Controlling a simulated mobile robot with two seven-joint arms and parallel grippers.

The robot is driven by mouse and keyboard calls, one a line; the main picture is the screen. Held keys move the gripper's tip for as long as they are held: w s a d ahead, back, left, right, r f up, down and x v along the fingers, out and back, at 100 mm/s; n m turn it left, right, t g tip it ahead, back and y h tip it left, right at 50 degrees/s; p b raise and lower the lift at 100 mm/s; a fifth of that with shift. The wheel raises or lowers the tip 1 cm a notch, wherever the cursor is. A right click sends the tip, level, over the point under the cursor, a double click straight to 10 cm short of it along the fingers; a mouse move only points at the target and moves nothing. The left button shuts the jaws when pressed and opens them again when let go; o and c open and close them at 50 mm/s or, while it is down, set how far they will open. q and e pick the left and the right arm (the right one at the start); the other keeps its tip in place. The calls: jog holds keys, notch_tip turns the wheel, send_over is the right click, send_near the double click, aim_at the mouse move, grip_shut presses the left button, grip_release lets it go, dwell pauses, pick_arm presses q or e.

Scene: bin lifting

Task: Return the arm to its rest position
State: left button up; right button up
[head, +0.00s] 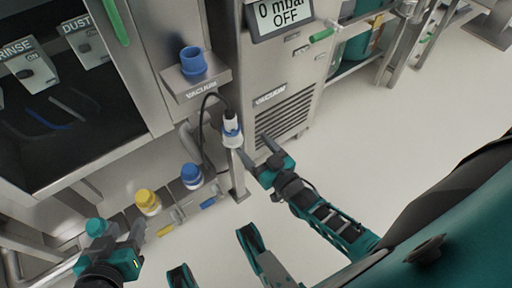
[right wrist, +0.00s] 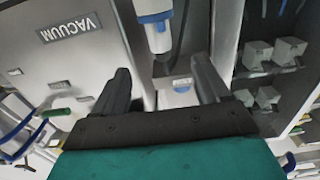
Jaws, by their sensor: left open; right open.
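My right gripper (head: 256,149) is open and empty in the head view, low in front of the vacuum unit. Its fingers point up and left toward a white and blue hose nozzle (head: 231,131), which sits upright on a narrow metal post with a black hose attached. In the right wrist view the open fingers (right wrist: 161,72) are apart, and the nozzle (right wrist: 154,24) shows beyond them, not held. My left gripper (head: 118,243) is at the lower left of the head view, open, partly hidden by its own body, near a teal-capped fitting (head: 97,228).
The vacuum unit (head: 285,75) stands behind the right gripper, with a blue cup (head: 193,61) on a bracket to its left. Yellow (head: 148,202) and blue (head: 191,176) capped fittings line a low rail. A glass-fronted cabinet (head: 60,110) fills the left. Floor at right is clear.

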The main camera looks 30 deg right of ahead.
dwell(0.5)
jog(key=s+r+g+h, duration=0.1)
jog(key=s+r+g, duration=0.5)
jog(key=s, duration=0.4)
jog(key=s+r+g+h, duration=0.2)
jog(key=s+r+g, duration=0.2)
jog(key=s+g, duration=0.5)
jog(key=w+a+f+n+t+y, duration=0.1)
jog(key=w+a+f+t+y, duration=0.25)
jog(key=w+a+t, duration=0.5)
pick_arm(q)
jog(key=s+a+r+y+p, duration=0.1)
jog(key=a+r+p, duration=0.3)
jog(key=r+p, duration=1)
jog(key=s+p, duration=0.1)
jog(key=p, duration=0.6)
jog(key=shift+a, duration=0.2)
pick_arm(e)
jog(key=d+r, duration=0.2)
jog(key=r, duration=0.5)
jog(key=s+d+r+h, duration=0.1)
jog(key=d+r, duration=0.2)
jog(key=r, duration=0.5)
jog(key=shift+s, duration=0.3)
